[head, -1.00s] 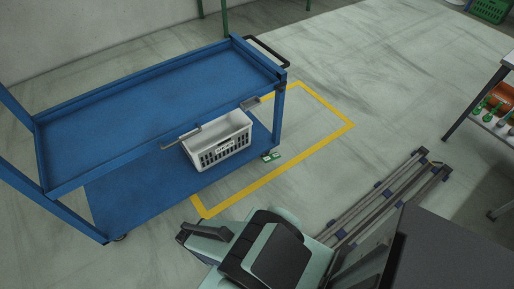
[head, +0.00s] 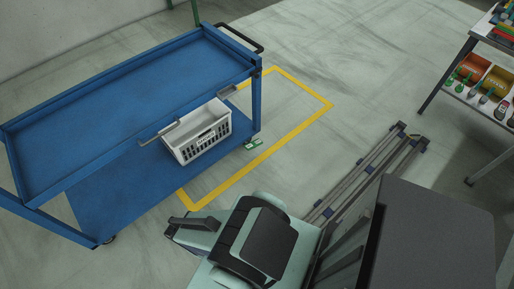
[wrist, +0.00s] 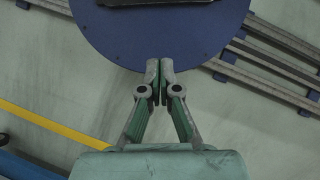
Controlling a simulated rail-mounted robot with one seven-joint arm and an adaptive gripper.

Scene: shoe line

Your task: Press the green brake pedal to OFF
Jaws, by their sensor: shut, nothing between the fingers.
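The green brake pedal (head: 253,144) is a small green and white piece low at the right front corner of the blue cart (head: 140,85), just above the floor. It is too small to tell its setting. It is not visible in the wrist view. My gripper (wrist: 160,66) is shut with its fingertips together and holds nothing. It points toward a dark blue round disc, probably part of my own base. In the head view my arm is at the bottom centre, apart from the pedal, and the fingertips cannot be made out.
A white basket (head: 197,135) sits on the cart's lower shelf. A yellow floor line (head: 300,128) runs around the cart. Floor rails (head: 365,175) lie at the lower right. A shelf unit with bins (head: 468,70) stands at the right. The floor between is clear.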

